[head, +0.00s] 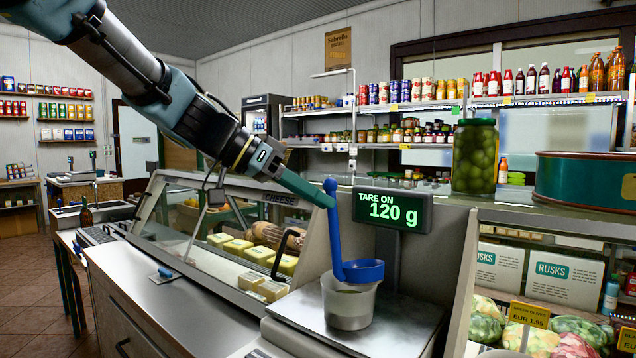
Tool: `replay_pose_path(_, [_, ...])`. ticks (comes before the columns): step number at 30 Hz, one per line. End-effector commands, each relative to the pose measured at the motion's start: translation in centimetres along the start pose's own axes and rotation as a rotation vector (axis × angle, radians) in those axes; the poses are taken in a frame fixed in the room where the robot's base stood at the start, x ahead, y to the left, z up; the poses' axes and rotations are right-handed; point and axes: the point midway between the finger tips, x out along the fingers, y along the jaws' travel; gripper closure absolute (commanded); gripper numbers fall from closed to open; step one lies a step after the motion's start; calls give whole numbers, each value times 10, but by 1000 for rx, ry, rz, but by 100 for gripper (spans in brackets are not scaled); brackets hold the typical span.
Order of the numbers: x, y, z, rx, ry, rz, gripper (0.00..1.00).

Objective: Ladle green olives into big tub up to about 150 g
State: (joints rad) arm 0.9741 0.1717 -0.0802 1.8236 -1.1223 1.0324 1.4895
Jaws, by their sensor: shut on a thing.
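My gripper (328,197) is shut on the upper handle of a blue ladle (336,235). The handle hangs nearly upright, and the ladle's bowl is at the mouth of a translucent grey tub (349,308), over its right side. I cannot tell whether the bowl touches the rim or holds anything. The tub stands upright on the steel plate of the scale (400,322); its contents are not clear. The scale display (391,210) reads "TARE ON 120 g". A big glass jar of green olives (475,157) with a dark green lid stands on the counter behind, at right.
A large teal round tin (587,180) stands right of the jar. A glass cheese case (240,235) lies left of the scale. The steel counter (170,295) at left is mostly clear.

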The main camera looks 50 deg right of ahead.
Motion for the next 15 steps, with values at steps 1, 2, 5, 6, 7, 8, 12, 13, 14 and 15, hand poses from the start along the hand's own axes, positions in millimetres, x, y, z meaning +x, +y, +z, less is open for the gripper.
replay_pose_path(1, [-3, -1, -4, -14, 0, 8, 100])
replay_pose_path(2, [-3, -2, -4, -21, 0, 13, 100])
replay_pose_path(5, [-3, -6, -5, -44, 0, 28, 100])
replay_pose_path(6, [-4, -8, -5, -54, -1, 34, 100])
replay_pose_path(7, [-4, -8, -5, -61, -1, 39, 100])
replay_pose_path(8, [-4, -9, -5, -67, -1, 43, 100])
replay_pose_path(12, [-4, -14, -6, -101, 1, 66, 100])
replay_pose_path(13, [-4, -17, -5, -113, 1, 73, 100])
replay_pose_path(14, [-3, -20, -4, -132, 1, 85, 100])
replay_pose_path(15, [-3, -24, -4, -155, 2, 100, 100])
